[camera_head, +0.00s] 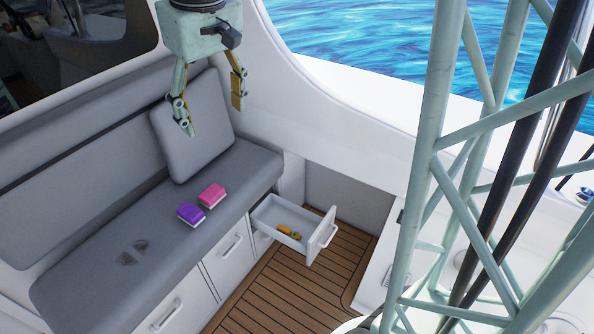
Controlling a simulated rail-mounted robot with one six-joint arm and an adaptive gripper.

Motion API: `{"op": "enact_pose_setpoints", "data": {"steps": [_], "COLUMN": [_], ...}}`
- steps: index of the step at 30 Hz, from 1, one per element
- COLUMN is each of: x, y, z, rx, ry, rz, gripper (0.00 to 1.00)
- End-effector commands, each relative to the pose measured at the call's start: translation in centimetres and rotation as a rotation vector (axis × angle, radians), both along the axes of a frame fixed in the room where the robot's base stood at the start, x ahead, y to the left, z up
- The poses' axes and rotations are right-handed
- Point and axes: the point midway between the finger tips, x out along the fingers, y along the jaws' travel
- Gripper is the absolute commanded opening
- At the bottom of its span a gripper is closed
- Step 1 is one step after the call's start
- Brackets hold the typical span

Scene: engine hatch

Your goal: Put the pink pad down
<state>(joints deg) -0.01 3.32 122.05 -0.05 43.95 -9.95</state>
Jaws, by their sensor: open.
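The pink pad (212,194) lies on the grey bench seat (120,250), with a pale underside showing along its edge. A purple pad (190,213) lies close beside it, to the lower left. My gripper (214,114) is open and empty, its two fingers spread wide and pointing down. It hangs in the air, higher in the picture than the pads and in front of the grey back cushion. Nothing is between its fingers.
A drawer (268,213) under the bench stands open, with a yellow-orange object (288,231) inside. A loose grey cushion (192,135) leans against the backrest. The wooden floor (262,290) lies below. My pale green lattice column fills the right side.

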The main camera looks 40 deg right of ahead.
Motion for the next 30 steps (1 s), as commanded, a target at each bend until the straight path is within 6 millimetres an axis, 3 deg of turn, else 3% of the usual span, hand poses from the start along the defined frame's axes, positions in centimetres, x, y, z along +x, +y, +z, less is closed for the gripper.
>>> {"op": "enact_pose_setpoints", "data": {"steps": [15, 30], "x": [-9.1, -18.0], "y": [-0.1, -0.1], "z": [4.5, 6.4], "rx": [0.011, 0.022], "ry": [-0.052, -0.093], "rz": [-0.052, -0.099], "gripper": [0.66, 0.66]}}
